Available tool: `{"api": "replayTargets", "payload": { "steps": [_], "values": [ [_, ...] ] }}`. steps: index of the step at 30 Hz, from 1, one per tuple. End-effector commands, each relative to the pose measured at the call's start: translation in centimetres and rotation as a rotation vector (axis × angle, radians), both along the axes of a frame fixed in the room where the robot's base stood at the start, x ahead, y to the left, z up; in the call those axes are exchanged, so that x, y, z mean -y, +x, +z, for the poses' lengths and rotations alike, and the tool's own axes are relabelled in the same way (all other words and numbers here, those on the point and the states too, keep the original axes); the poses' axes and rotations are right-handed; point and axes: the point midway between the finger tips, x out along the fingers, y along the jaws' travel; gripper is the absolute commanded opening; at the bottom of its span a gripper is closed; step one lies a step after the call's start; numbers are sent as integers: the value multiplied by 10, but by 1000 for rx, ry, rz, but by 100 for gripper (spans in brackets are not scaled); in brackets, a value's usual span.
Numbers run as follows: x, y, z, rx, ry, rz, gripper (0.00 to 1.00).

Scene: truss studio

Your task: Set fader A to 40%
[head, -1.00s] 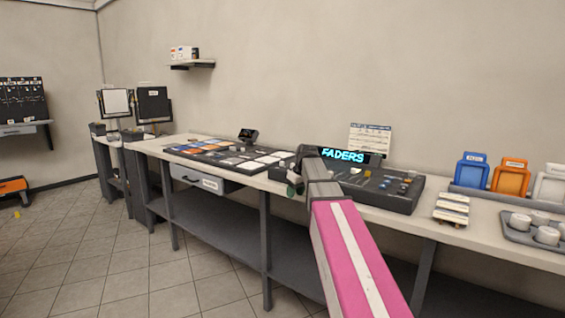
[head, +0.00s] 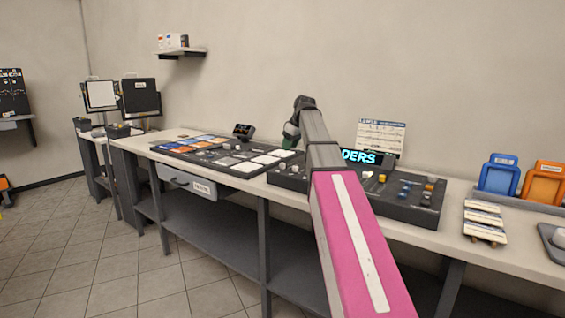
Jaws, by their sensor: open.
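The fader console (head: 395,205) is a dark box on the long bench, with a lit cyan sign (head: 358,157) at its back edge.
A pad board (head: 215,165) with orange, blue and white tiles lies left of the console. A small display (head: 243,131) stands behind it. A paper card (head: 381,138) stands behind the console.

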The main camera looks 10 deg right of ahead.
Motion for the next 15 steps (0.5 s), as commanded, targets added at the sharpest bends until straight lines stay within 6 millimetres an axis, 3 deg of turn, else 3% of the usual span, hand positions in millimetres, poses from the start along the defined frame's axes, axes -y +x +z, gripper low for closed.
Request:
{"api": "replayTargets", "payload": {
  "steps": [9,15],
  "values": [
    [-15,15,-53,-2,0,-1,43],
    [-22,22,-75,-1,0,-1,43]
  ]
}}
